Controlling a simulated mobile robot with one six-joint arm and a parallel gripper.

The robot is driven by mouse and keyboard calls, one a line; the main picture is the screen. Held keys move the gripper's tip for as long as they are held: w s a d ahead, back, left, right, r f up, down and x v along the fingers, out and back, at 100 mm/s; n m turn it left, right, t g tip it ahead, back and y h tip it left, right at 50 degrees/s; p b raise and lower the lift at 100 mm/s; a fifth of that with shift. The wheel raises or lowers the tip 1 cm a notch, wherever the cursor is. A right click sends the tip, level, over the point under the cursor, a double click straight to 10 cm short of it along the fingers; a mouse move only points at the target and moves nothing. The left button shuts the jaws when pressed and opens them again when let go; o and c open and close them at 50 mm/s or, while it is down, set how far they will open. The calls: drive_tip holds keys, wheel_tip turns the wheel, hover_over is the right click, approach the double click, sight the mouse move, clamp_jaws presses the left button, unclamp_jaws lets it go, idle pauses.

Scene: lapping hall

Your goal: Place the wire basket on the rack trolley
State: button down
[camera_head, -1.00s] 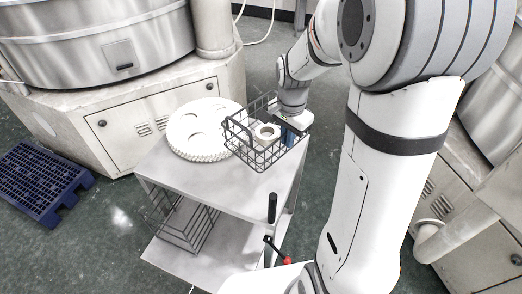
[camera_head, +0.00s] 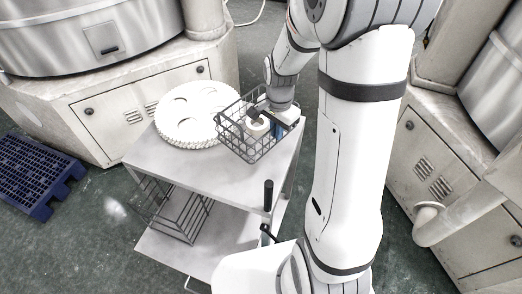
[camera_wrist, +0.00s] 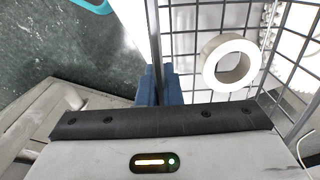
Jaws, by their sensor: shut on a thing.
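The wire basket (camera_head: 233,143) is a dark open-topped mesh basket over the right part of the trolley's grey top, beside a white toothed disc. A white ring (camera_head: 258,128) lies in it; the ring also shows in the wrist view (camera_wrist: 231,62). My gripper (camera_head: 277,126) is at the basket's right side. In the wrist view its blue fingers (camera_wrist: 158,90) are shut on the basket's side wall. The trolley (camera_head: 185,166) has a top and a lower shelf. I cannot tell whether the basket's bottom touches the top.
The white toothed disc (camera_head: 191,138) takes up the top's back left. A wire rack (camera_head: 182,219) stands on the lower shelf. A black upright handle (camera_head: 268,195) rises at the near right corner. Machines stand behind and at right; a blue pallet (camera_head: 38,180) lies left.

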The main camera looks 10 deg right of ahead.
sight(276, 143)
drive_tip(key=shift+f+p, duration=0.3)
drive_tip(key=shift+f, duration=4.05)
drive_tip(key=shift+f, duration=0.15)
drive_tip(key=c, duration=1.6)
unclamp_jaws()
